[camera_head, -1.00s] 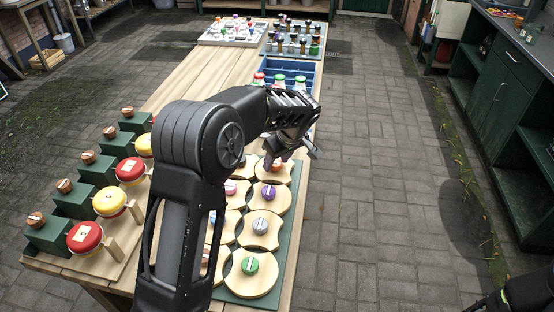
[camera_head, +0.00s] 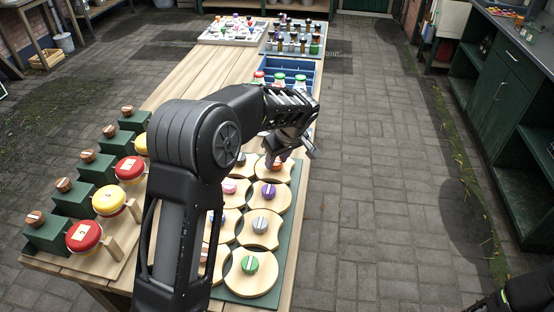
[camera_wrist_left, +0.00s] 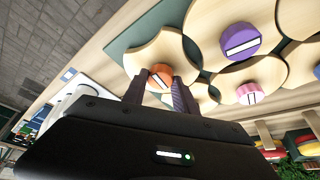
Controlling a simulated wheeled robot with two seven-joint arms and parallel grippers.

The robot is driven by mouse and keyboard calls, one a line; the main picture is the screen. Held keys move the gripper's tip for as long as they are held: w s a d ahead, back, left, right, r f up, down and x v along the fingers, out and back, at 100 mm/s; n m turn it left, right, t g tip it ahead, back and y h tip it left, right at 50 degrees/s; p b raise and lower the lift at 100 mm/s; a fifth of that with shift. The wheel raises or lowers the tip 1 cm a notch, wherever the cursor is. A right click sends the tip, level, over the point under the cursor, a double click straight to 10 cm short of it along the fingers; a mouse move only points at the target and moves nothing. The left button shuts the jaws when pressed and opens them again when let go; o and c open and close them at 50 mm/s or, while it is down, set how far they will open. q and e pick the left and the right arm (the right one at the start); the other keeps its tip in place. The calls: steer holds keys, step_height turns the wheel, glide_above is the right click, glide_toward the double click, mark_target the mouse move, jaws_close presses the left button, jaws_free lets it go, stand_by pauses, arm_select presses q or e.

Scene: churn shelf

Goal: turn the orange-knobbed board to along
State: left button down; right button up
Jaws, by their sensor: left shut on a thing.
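The orange-knobbed board (camera_head: 267,174) is a pale round wooden board at the far right corner of the green base (camera_head: 291,205). Its orange knob (camera_head: 276,162) is partly covered by my left gripper (camera_head: 279,158) in the head view. In the left wrist view the orange knob (camera_wrist_left: 158,75) sits between the two fingers of my left gripper (camera_wrist_left: 160,86), which is shut on it. A white line shows on the knob. The board (camera_wrist_left: 155,52) has concave cutouts at its edge. My right gripper cannot be made out; only dark parts of mine show at the lower right.
Neighbouring boards carry purple (camera_head: 268,191), grey (camera_head: 260,225), green (camera_head: 249,264) and pink (camera_head: 229,186) knobs, close beside one another. Red and yellow round-topped pieces (camera_head: 109,201) stand to the left. A blue crate (camera_head: 290,75) with bottles lies beyond. Paving to the right is clear.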

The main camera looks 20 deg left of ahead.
arm_select(q)
steer(key=m+t+b, duration=0.1)
steer(key=m+b, duration=0.1)
steer(key=m, duration=0.1)
steer(key=shift+a+f+h+b, duration=0.1)
steer(key=shift+h+b, duration=0.2)
steer(key=shift+b, duration=0.05)
steer(key=shift+s+m+b, duration=0.1)
steer(key=shift+m+b, duration=0.4)
steer(key=shift+m, duration=0.4)
steer(key=shift+a+m+t+h, duration=0.1)
steer(key=shift+m+t+h, duration=0.4)
steer(key=shift+m, duration=0.4)
steer(key=shift+m+h, duration=0.4)
steer(key=shift+m, duration=0.4)
steer(key=m, duration=0.2)
steer(key=m+h, duration=0.1)
steer(key=shift+a+m, duration=0.2)
steer(key=shift+m, duration=0.2)
steer(key=m+h, duration=0.2)
steer(key=m, duration=0.3)
steer(key=shift+m, duration=0.3)
steer(key=shift+g, duration=0.3)
